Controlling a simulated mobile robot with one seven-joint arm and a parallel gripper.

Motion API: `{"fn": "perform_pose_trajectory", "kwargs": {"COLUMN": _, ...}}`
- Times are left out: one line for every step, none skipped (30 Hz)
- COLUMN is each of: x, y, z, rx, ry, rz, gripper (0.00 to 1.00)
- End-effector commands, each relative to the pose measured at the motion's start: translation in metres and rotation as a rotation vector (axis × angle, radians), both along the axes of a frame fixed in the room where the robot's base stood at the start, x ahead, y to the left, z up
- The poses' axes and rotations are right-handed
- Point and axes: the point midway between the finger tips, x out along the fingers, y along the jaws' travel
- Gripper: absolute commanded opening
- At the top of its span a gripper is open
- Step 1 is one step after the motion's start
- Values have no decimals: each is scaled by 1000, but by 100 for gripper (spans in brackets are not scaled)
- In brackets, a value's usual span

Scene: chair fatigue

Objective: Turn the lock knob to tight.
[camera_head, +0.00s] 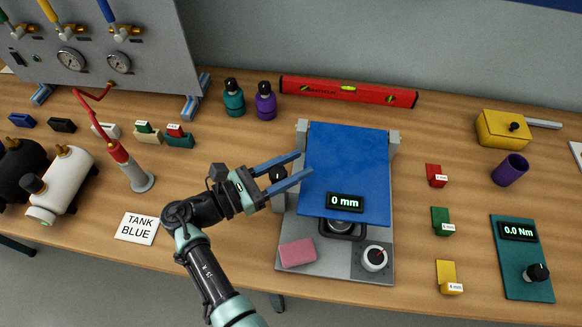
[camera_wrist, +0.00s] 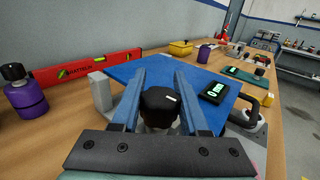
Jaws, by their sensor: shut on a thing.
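The black lock knob (camera_head: 277,173) sits on a grey post at the left side of the grey fixture (camera_head: 284,225). It also shows in the wrist view (camera_wrist: 160,104), with a small white mark on its top. My gripper (camera_head: 305,163) has its two blue fingers on either side of this knob, shut on it, with the tips reaching past it toward the blue plate. The wrist view shows the fingers (camera_wrist: 160,75) around the knob. No tight or loose lettering is readable.
The blue plate (camera_head: 347,165) carries a "0 mm" display (camera_head: 345,203). A white dial (camera_head: 374,258) and pink block (camera_head: 297,252) are at the fixture's front. A red level (camera_head: 348,91) lies behind. Small coloured blocks (camera_head: 440,221) stand to the right.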

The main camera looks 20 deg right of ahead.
Motion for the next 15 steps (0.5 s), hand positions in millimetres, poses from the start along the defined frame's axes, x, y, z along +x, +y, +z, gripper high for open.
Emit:
{"fn": "perform_pose_trajectory", "kwargs": {"x": 1, "y": 0, "z": -2, "rx": -1, "ry": -2, "rz": -22, "gripper": 0}}
{"fn": "perform_pose_trajectory", "kwargs": {"x": 0, "y": 0, "z": -2, "rx": -2, "ry": -1, "rz": -36, "gripper": 0}}
{"fn": "perform_pose_trajectory", "kwargs": {"x": -1, "y": 0, "z": -1, "rx": -2, "ry": -1, "rz": -50, "gripper": 0}}
{"fn": "perform_pose_trajectory", "kwargs": {"x": -1, "y": 0, "z": -1, "rx": -2, "ry": -2, "rz": -60, "gripper": 0}}
{"fn": "perform_pose_trajectory", "kwargs": {"x": -2, "y": 0, "z": -1, "rx": -2, "ry": -2, "rz": -69, "gripper": 0}}
{"fn": "perform_pose_trajectory", "kwargs": {"x": -2, "y": 0, "z": -1, "rx": -2, "ry": -1, "rz": -79, "gripper": 0}}
{"fn": "perform_pose_trajectory", "kwargs": {"x": -2, "y": 0, "z": -1, "rx": -2, "ry": -1, "rz": -86, "gripper": 0}}
{"fn": "perform_pose_trajectory", "kwargs": {"x": -3, "y": 0, "z": 0, "rx": -2, "ry": -1, "rz": -92, "gripper": 0}}
{"fn": "perform_pose_trajectory", "kwargs": {"x": -3, "y": 0, "z": 0, "rx": -2, "ry": -1, "rz": -98, "gripper": 0}}
{"fn": "perform_pose_trajectory", "kwargs": {"x": -3, "y": 0, "z": 0, "rx": -2, "ry": -1, "rz": -101, "gripper": 0}}
{"fn": "perform_pose_trajectory", "kwargs": {"x": -3, "y": 0, "z": 0, "rx": -2, "ry": -1, "rz": -104, "gripper": 0}}
{"fn": "perform_pose_trajectory", "kwargs": {"x": -3, "y": 0, "z": 0, "rx": -2, "ry": -1, "rz": -106, "gripper": 0}}
{"fn": "perform_pose_trajectory", "kwargs": {"x": -3, "y": 0, "z": 0, "rx": -2, "ry": -1, "rz": -107, "gripper": 0}}
{"fn": "perform_pose_trajectory", "kwargs": {"x": -3, "y": 0, "z": 1, "rx": -2, "ry": -1, "rz": -108, "gripper": 0}}
{"fn": "perform_pose_trajectory", "kwargs": {"x": -3, "y": 0, "z": 1, "rx": -2, "ry": -1, "rz": -109, "gripper": 0}}
